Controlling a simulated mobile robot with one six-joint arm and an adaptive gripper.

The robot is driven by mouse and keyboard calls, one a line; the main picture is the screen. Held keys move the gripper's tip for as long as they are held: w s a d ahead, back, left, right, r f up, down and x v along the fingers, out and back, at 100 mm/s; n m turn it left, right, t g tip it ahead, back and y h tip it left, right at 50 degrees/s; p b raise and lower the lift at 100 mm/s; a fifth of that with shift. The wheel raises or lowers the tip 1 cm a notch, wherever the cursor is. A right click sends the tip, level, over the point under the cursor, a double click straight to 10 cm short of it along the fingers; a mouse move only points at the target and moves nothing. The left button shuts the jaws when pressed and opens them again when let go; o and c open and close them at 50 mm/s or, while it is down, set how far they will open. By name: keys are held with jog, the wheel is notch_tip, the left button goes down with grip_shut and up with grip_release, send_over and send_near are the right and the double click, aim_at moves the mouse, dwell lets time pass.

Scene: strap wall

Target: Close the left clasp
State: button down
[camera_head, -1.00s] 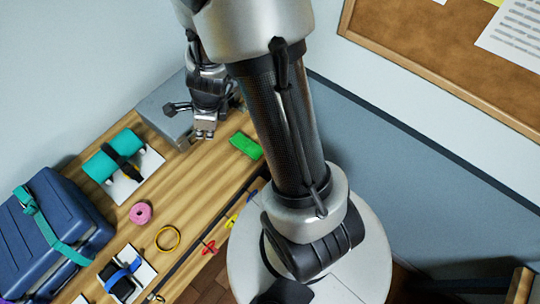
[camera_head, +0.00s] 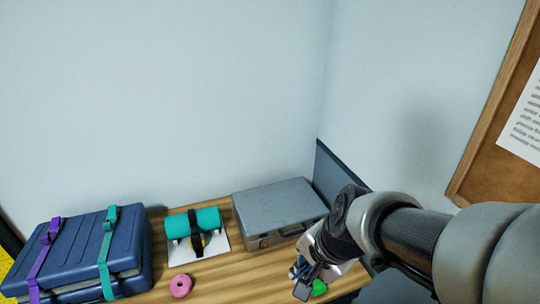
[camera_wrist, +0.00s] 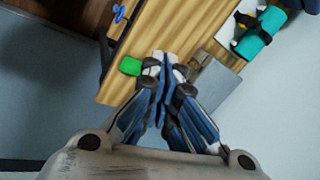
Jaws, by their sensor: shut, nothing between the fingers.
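A grey metal case (camera_head: 280,204) lies flat on the wooden bench against the wall, its lid down. On its front face a small clasp (camera_head: 263,241) shows at the left; it is too small to tell whether it is open or shut. The right part of the front is partly hidden by my arm. My gripper (camera_head: 303,280) is shut and empty, in front of the case's right end and apart from the left clasp. In the wrist view my gripper (camera_wrist: 163,62) shows its fingers together, with the grey case (camera_wrist: 215,88) partly hidden behind them.
A green block (camera_head: 319,288) lies by my gripper. Left of the case are a teal roll (camera_head: 180,226) with a black strap, a pink ring (camera_head: 181,286) and a blue suitcase (camera_head: 75,255) with purple and teal straps. A corkboard (camera_head: 493,120) hangs at right.

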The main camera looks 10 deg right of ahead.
jog(key=shift+s+d+r+n, duration=0.15)
jog(key=shift+s+n, duration=0.1)
jog(key=shift+s, duration=0.15)
jog(key=shift+s+d+r+n, duration=0.1)
jog(key=shift+s+n, duration=0.15)
jog(key=shift+s, duration=0.15)
jog(key=s+d+r+n+h+b, duration=0.1)
jog(key=s+r+n, duration=0.3)
jog(key=s+n, duration=0.6)
jog(key=shift+d+r+n+t+h+b, duration=0.15)
jog(key=shift+n+t+h+b, duration=0.15)
jog(key=shift+t+h+b, duration=0.15)
